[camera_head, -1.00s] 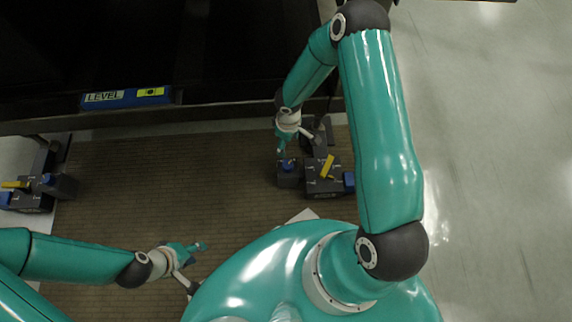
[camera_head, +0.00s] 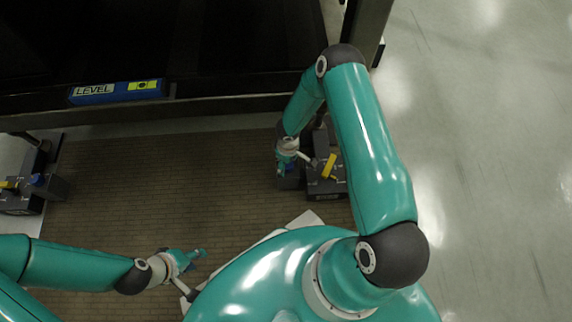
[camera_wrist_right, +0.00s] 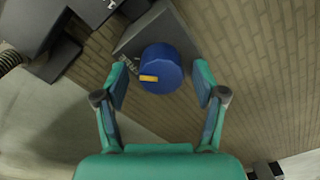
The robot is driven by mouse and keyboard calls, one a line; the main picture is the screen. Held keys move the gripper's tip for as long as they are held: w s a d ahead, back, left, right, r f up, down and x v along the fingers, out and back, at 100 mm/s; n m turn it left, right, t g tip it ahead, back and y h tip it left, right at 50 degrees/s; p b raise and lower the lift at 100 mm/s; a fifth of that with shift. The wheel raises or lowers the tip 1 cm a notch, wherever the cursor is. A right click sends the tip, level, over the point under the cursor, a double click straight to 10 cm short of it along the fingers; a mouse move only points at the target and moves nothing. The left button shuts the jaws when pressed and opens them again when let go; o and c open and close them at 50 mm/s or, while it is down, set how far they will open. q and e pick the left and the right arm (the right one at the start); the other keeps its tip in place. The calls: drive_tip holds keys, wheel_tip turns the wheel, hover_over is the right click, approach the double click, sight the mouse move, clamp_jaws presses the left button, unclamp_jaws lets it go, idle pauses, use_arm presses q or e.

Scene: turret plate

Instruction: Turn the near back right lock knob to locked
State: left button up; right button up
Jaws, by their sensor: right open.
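The lock knob (camera_wrist_right: 162,70) is a round blue knob with a yellow mark on its face, seen in the right wrist view on a dark grey block (camera_wrist_right: 137,32). My right gripper (camera_wrist_right: 161,87) is open, one finger on each side of the knob's near part, with gaps visible on both sides. In the head view my right gripper (camera_head: 283,163) is over the left part of the dark lock unit (camera_head: 326,188) and mostly hides the knob. My left gripper (camera_head: 196,257) is at the lower middle, away from the unit; its jaw opening is unclear.
A yellow handle (camera_head: 329,165) stands on the lock unit just right of my right gripper. A similar unit (camera_head: 22,200) is at the far left. A dark structure with a blue level (camera_head: 117,91) spans the back. The brown mat (camera_head: 150,180) between the units is clear.

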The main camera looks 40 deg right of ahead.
drive_tip(key=shift+f, duration=0.2)
drive_tip(key=c, duration=1)
drive_tip(key=shift+a, duration=0.2)
drive_tip(key=shift+c, duration=0.7)
drive_tip(key=shift+d, duration=0.1)
